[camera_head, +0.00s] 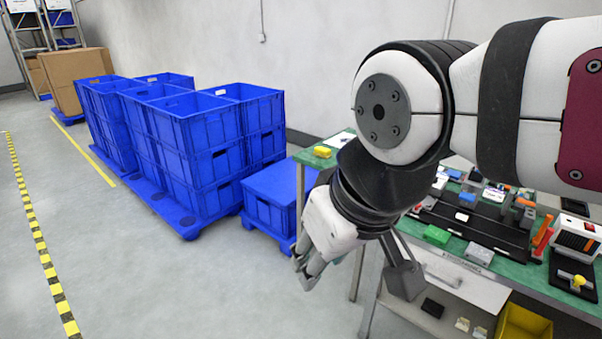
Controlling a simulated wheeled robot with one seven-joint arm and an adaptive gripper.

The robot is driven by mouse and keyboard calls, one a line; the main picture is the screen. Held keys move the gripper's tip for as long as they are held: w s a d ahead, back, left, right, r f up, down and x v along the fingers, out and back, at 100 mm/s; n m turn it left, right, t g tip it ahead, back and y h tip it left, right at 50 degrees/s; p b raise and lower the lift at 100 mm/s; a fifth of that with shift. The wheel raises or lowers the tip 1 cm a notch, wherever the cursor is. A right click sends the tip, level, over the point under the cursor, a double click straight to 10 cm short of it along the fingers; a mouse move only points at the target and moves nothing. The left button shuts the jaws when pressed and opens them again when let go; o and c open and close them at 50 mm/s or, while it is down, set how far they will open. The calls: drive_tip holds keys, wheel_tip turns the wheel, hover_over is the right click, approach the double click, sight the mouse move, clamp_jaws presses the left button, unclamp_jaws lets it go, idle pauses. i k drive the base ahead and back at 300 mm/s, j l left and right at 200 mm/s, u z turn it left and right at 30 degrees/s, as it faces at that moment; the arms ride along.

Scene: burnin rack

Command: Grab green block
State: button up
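A green block (437,235) lies near the front edge of the green-topped workbench (547,282), left of a grey block (479,255). My gripper (306,273) hangs pointing down beyond the bench's left end, beside a blue crate. It is well to the left of the green block and apart from it. The fingers are small and partly overlap in this view, so I cannot tell whether they are open. No held object shows. My arm covers part of the bench behind the green block.
Stacked blue crates (196,131) stand on the floor at left, with a lower blue crate (270,202) by the bench. A yellow block (322,152) lies on the bench's far left. Black trays, orange parts and a yellow bin (524,334) are at right. The floor in front is clear.

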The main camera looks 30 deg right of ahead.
sight(434, 235)
drive_tip(key=z, duration=1.55)
